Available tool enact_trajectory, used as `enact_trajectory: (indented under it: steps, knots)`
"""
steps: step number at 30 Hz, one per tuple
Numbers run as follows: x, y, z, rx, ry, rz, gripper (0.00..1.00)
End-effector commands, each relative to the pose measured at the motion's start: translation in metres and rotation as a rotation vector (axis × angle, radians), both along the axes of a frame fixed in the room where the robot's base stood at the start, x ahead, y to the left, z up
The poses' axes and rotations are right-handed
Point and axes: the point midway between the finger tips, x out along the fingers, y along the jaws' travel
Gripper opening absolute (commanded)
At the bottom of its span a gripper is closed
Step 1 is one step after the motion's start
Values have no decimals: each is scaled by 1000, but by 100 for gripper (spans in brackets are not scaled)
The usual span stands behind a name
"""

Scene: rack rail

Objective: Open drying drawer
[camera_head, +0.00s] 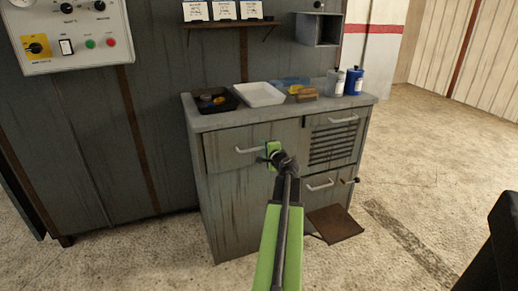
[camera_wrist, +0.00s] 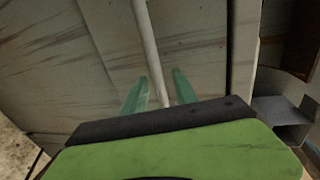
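The grey cabinet (camera_head: 240,200) has a wide upper-left drawer front (camera_head: 225,157) with a pale bar handle (camera_head: 250,150). No label shows which front is the drying drawer. My green gripper (camera_head: 272,149) is at the right end of this handle. In the wrist view the handle bar (camera_wrist: 147,40) runs down between the two greenish fingers of my gripper (camera_wrist: 160,86). The fingers stand apart, with gaps to the bar. The upper-left drawer looks shut. A louvred front (camera_head: 332,142) with its own handle (camera_head: 344,119) is to the right, also shut.
A lower-right front (camera_head: 320,187) has a handle, and a brown flap (camera_head: 335,224) juts out below it. A black tray (camera_head: 217,101), white tray (camera_head: 260,94) and bottles (camera_head: 354,81) stand on top.

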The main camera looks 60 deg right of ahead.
Motion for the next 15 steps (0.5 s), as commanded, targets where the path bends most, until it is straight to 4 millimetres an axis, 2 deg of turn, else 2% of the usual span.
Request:
enact_trajectory:
  steps: [2, 10, 15]
  knots:
    - [2, 2, 0, 0, 0, 3, 34]
    - [6, 6, 0, 0, 0, 9, 0]
    - [8, 7, 0, 0, 0, 12, 0]
